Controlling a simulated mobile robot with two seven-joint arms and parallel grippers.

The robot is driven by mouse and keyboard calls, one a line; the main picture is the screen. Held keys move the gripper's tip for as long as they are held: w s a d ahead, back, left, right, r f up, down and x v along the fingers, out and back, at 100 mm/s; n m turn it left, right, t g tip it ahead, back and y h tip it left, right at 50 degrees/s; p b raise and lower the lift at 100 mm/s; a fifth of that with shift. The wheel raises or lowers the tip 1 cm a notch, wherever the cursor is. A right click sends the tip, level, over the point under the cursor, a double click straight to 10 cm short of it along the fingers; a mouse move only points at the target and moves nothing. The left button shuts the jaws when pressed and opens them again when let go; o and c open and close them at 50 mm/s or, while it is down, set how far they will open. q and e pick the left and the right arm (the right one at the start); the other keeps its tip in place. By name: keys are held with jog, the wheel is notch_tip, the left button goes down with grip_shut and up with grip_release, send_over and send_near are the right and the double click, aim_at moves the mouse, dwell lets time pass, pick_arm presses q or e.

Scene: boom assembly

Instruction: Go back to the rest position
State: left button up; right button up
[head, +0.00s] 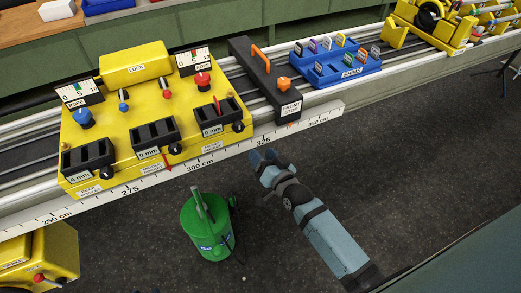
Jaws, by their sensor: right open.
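My right arm comes in from the lower right in the head view, and its gripper (262,160) is just in front of the rail's front edge. The gripper is open, and nothing shows between its fingers. It is to the right of the yellow control unit (140,100) and below the black front stop (265,75). It looks apart from both. My left gripper does not show.
A rail with a scale strip (225,150) runs across the picture. A blue tray of small tagged parts (335,72) and yellow machinery (425,25) sit on it. A green bucket-like container (205,225) stands on the dark floor. Open floor lies right of my arm.

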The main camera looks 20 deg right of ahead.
jog(key=s+a+f+n+g+p, duration=0.1)
jog(key=s+f+n+g+p, duration=0.1)
jog(key=s, duration=0.8)
jog(key=s+a+f+n+g+p, duration=0.1)
jog(key=s+f+n+g, duration=0.3)
jog(key=s, duration=0.7)
jog(key=shift+s+f+n+p, duration=0.15)
jog(key=shift+n+p, duration=0.25)
jog(key=shift+p, duration=0.2)
